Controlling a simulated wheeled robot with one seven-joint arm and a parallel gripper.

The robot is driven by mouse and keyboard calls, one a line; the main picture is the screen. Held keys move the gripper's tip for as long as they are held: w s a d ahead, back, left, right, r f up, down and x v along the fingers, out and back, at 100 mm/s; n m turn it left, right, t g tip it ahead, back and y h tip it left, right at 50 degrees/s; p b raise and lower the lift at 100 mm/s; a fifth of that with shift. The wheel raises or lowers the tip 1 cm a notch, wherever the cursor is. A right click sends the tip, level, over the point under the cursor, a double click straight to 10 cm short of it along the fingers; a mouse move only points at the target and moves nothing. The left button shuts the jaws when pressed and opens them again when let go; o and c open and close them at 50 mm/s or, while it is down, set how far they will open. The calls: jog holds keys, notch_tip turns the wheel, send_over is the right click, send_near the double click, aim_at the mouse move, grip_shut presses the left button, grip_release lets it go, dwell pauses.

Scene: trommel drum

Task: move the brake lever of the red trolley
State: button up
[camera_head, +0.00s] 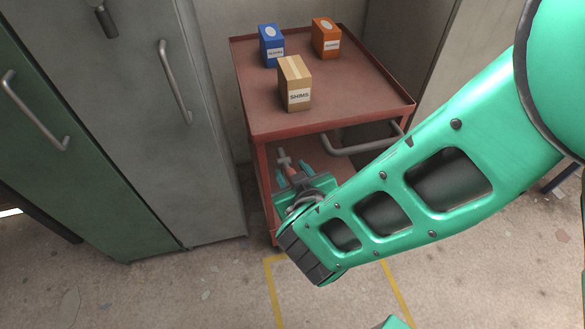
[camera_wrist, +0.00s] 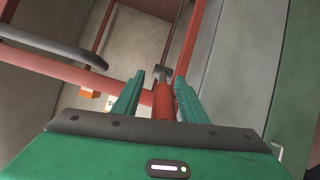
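The red trolley (camera_head: 330,88) stands against the wall. Its brake lever (camera_head: 292,172) is below the top shelf at the front; in the wrist view the lever (camera_wrist: 163,101) is a red bar with a grey piece at its far end. My gripper (camera_head: 292,168) is in front of the trolley, with one teal finger on each side of the lever. In the wrist view my gripper (camera_wrist: 160,88) has its fingers apart; a gap shows on the left of the lever, while the right finger is very close to it. I cannot tell whether they touch. My arm hides the trolley's lower right part.
A blue box (camera_head: 271,46), an orange box (camera_head: 326,38) and a cardboard box (camera_head: 295,83) marked SHIMS stand on the trolley top. A grey push handle (camera_head: 352,146) sticks out at the front. Grey (camera_head: 205,150) and green (camera_head: 60,170) cabinets stand close on the left. Yellow lines (camera_head: 274,290) mark the floor.

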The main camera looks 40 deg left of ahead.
jog(key=shift+s+d+r, duration=0.15)
jog(key=shift+s+r, duration=0.05)
jog(key=shift+s, duration=0.05)
jog(key=v, duration=1)
jog(key=shift+w+d+r, duration=0.1)
jog(key=shift+w+r, duration=0.05)
jog(key=shift+w, duration=0.1)
